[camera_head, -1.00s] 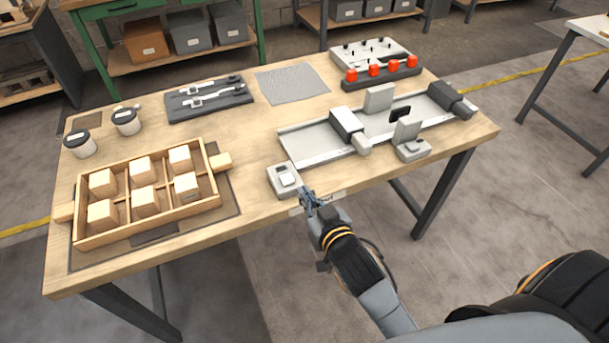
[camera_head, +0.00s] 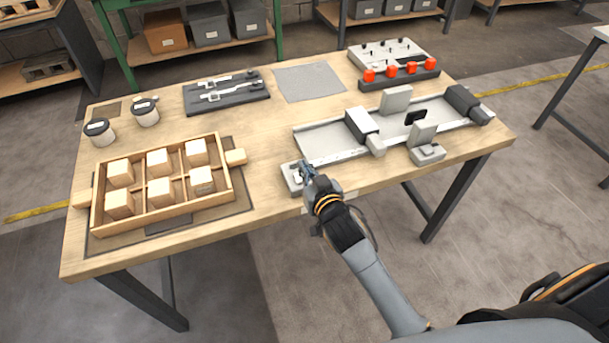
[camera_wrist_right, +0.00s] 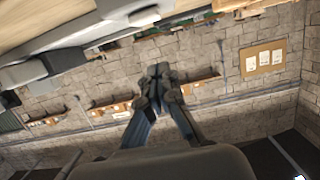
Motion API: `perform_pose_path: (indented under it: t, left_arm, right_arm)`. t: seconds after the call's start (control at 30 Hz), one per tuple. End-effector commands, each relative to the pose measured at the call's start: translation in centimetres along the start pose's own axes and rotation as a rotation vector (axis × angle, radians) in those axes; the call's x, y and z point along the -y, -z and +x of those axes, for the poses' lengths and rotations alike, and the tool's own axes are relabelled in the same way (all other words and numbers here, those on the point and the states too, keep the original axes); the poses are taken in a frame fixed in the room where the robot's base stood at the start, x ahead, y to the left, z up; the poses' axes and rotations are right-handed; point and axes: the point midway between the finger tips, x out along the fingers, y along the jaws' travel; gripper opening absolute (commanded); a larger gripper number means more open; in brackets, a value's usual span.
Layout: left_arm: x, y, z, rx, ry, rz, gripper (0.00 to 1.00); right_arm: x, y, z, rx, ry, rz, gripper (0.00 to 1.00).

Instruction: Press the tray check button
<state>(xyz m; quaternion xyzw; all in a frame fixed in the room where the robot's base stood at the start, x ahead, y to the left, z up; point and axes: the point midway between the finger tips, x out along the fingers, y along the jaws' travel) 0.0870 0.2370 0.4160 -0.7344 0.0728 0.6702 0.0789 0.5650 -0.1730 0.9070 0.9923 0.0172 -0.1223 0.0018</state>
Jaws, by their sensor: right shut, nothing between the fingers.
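A small grey button box (camera_head: 290,184) with a pale button stands at the table's front edge, right of the wooden tray (camera_head: 165,218). My right gripper (camera_head: 304,168) is shut and empty, its fingertips over this box in the head view. They hide part of the box's top and button, and I cannot tell whether they touch it. The right wrist view shows the closed fingers (camera_wrist_right: 158,72) pointing away from the camera. The tray holds several wooden blocks in its compartments. A second grey box (camera_head: 428,154) stands further right by the rail. My left gripper is not in view.
A grey rail fixture (camera_head: 325,141) with dark-ended blocks runs behind the gripper to the right. Cups (camera_head: 145,112), a dark tool holder (camera_head: 226,95), a grey mat (camera_head: 309,82) and a panel with red parts (camera_head: 398,76) stand farther back. Bare wood lies between tray and rail.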

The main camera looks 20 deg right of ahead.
Motion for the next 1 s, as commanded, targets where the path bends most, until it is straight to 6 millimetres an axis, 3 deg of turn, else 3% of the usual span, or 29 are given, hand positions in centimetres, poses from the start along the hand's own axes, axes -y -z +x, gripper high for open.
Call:
perform_pose_path:
  t: [0.03,0.1,0.3,0.73,1.0]
  left_arm:
    - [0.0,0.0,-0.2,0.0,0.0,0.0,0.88]
    - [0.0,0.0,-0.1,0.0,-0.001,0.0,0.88]
    - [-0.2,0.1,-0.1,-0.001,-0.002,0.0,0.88]
    - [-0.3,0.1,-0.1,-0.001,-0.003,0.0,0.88]
    - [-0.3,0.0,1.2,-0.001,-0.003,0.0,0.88]
  right_arm:
    - [0.0,0.2,1.0,-0.001,0.0,-0.001,0.0]
    - [0.0,-1.4,1.2,0.006,-0.001,0.0,0.0]
    - [0.0,-3.5,1.7,0.002,0.0,0.001,0.0]
    - [0.0,-4.0,1.8,0.001,0.0,0.0,0.0]
    - [0.0,-6.2,2.3,0.004,-0.001,0.001,0.0]
